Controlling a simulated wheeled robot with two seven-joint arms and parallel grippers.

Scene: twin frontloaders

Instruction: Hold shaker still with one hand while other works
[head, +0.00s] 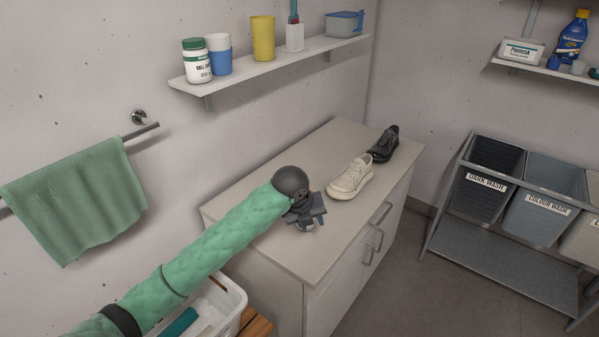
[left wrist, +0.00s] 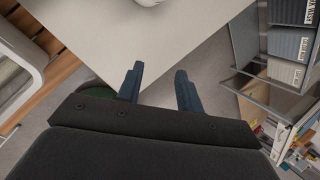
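My left gripper (head: 306,222) hangs over the near part of the cabinet top, in front of the shoes. In the left wrist view its two dark blue fingers (left wrist: 158,78) stand apart with nothing between them. My right gripper is in neither view. A white jar with a green lid (head: 196,62) stands upright at the left end of the wall shelf, well away from my left gripper. Its label is only partly readable, and I cannot tell whether it is the shaker. A white shoe (head: 350,180) and a black shoe (head: 383,145) are on the cabinet top (head: 290,245).
The wall shelf (head: 270,66) also holds a blue and white cup (head: 219,60), a yellow cup (head: 263,40) and a blue tub (head: 344,24). A green towel (head: 80,205) hangs at left. Laundry bins (head: 535,215) stand at right. A white basket (head: 232,293) is beside the cabinet.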

